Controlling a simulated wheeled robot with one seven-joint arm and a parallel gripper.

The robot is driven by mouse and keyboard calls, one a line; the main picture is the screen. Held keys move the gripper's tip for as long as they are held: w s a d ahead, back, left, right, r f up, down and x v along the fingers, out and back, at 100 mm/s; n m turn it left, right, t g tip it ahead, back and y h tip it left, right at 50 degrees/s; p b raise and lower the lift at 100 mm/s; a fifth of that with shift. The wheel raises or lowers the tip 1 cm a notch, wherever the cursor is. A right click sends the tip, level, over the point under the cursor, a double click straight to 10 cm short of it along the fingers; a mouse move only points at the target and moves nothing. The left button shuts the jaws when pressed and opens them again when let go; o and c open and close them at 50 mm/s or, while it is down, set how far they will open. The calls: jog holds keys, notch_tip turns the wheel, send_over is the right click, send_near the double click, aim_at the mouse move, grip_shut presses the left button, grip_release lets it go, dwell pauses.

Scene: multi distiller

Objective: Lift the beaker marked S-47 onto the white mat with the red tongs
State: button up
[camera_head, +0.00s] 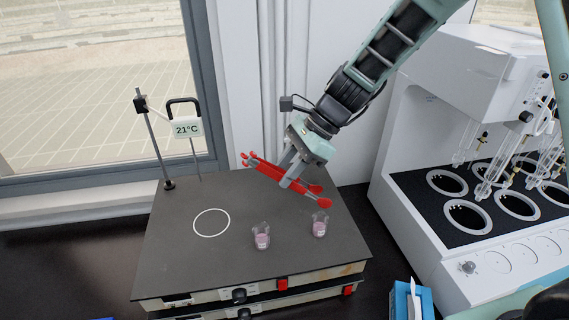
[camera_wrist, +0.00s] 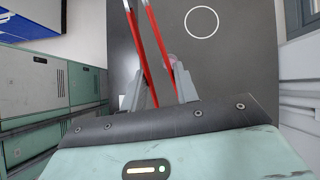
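My gripper (camera_head: 290,172) is shut on the red tongs (camera_head: 268,167) and holds them above the dark plate. The tongs' two arms show apart in the wrist view (camera_wrist: 158,35), running between my gripper's fingers (camera_wrist: 162,88). Their right ends are above and close to a small glass beaker (camera_head: 320,226) with pink contents. A second similar beaker (camera_head: 262,238) stands to its left. Both are upright on the plate. I cannot read a mark on either, so I cannot tell which is S-47. No white mat is clearly visible; a white ring outline (camera_head: 196,229) marks the plate.
The dark plate (camera_head: 170,260) tops a heating unit with a stand and a 21°C display (camera_head: 187,128) at its back left. A white distiller (camera_head: 420,215) with glassware stands on the right. A blue box (camera_head: 400,302) is at the front. The plate's left side is clear.

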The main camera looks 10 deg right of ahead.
jog(key=shift+f, duration=0.1)
notch_tip(320, 180, down, 10)
jog(key=b, duration=0.8)
dwell(0.3)
jog(key=c, duration=0.6)
notch_tip(320, 180, up, 12)
jog(key=p, duration=1)
jog(key=shift+r+p, duration=0.2)
jog(key=shift+p, duration=0.15)
jog(key=shift+f, duration=0.1)
